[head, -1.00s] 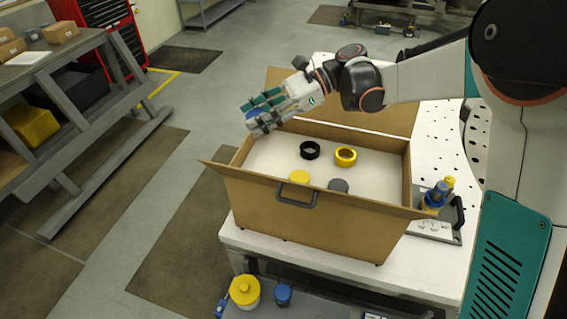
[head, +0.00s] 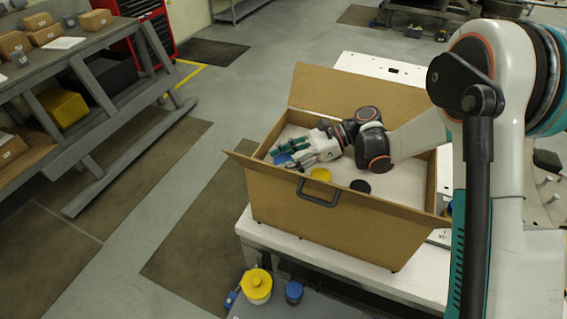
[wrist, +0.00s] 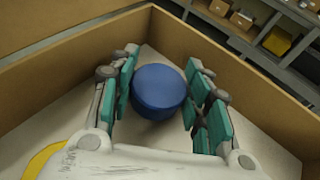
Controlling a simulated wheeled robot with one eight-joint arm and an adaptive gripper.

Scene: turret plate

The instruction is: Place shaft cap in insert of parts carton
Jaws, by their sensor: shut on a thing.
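The blue round cap (wrist: 159,90), which I take for the shaft cap, sits between the teal finger pads of my gripper (wrist: 165,78) in the wrist view. In the head view the blue cap (head: 282,159) shows partly behind the fingers of my gripper (head: 284,160). The carton is an open brown box with a raised back flap. Its pale insert (head: 408,186) covers the bottom. I cannot tell whether the cap touches the insert, and no seat under it is visible.
A yellow round part (head: 321,175) and a dark round part (head: 360,186) sit in the insert near the front wall. My arm hides the middle of the insert. The carton stands on a white table (head: 420,272). A shelf unit (head: 75,62) stands at left.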

